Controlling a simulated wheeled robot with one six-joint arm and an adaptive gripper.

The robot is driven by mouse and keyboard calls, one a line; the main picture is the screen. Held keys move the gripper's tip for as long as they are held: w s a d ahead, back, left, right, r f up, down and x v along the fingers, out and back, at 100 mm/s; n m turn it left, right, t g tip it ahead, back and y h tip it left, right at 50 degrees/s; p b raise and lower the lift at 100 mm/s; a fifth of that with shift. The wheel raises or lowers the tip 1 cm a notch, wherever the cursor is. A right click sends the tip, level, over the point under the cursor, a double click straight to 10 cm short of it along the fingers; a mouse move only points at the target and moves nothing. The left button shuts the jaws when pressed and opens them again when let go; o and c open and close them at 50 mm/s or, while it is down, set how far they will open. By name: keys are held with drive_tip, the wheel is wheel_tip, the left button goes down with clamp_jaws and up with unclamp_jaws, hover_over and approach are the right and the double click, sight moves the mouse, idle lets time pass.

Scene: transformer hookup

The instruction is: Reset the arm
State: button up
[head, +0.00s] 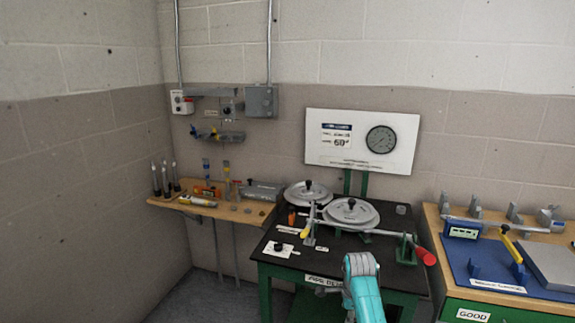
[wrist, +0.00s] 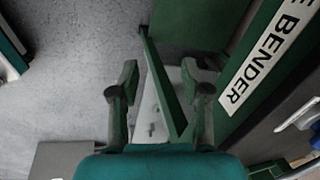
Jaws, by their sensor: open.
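My gripper (wrist: 163,85) is open in the wrist view, with its two dark fingers apart. Nothing is held between the fingers. A green bar (wrist: 162,80) of the bench frame shows behind the gap; I cannot tell how far off it is. In the head view my teal arm rises at the bottom, in front of the pipe bender bench (head: 275,253). My fingers cannot be made out there.
The bench's "BENDER" label (wrist: 268,55) is right of my gripper. The bench carries two round grey dies and a red-ended handle (head: 425,256). A wooden shelf (head: 240,212) is left, a blue-matted workbench (head: 500,262) right. Grey floor (wrist: 70,70) is open left of my gripper.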

drive_tip(key=s+f+n+t, duration=0.3)
drive_tip(key=s+f+n, duration=0.2)
drive_tip(key=s+f, duration=1.1)
drive_tip(key=s+f+n+t, duration=0.2)
drive_tip(key=s, duration=0.7)
drive_tip(key=s+f+n+t, duration=0.1)
drive_tip(key=s+f+n, duration=0.1)
drive_tip(key=s, duration=0.6)
drive_tip(key=s+r+n+t, duration=0.2)
drive_tip(key=s+r, duration=0.3)
drive_tip(key=s, duration=0.4)
drive_tip(key=s+r+n+t, duration=0.1)
drive_tip(key=s+r+n, duration=0.25)
drive_tip(key=s, duration=0.55)
drive_tip(key=s+r+n+t, duration=0.1)
drive_tip(key=s+r+n, duration=0.1)
drive_tip(key=s+r, duration=0.4)
drive_tip(key=s+r+n+t, duration=0.1)
drive_tip(key=s+r, duration=0.4)
drive_tip(key=r, duration=0.8)
drive_tip(key=shift+s+r+n+t, duration=0.25)
drive_tip(key=shift+s+n+t, duration=0.1)
drive_tip(key=shift+t, duration=0.35)
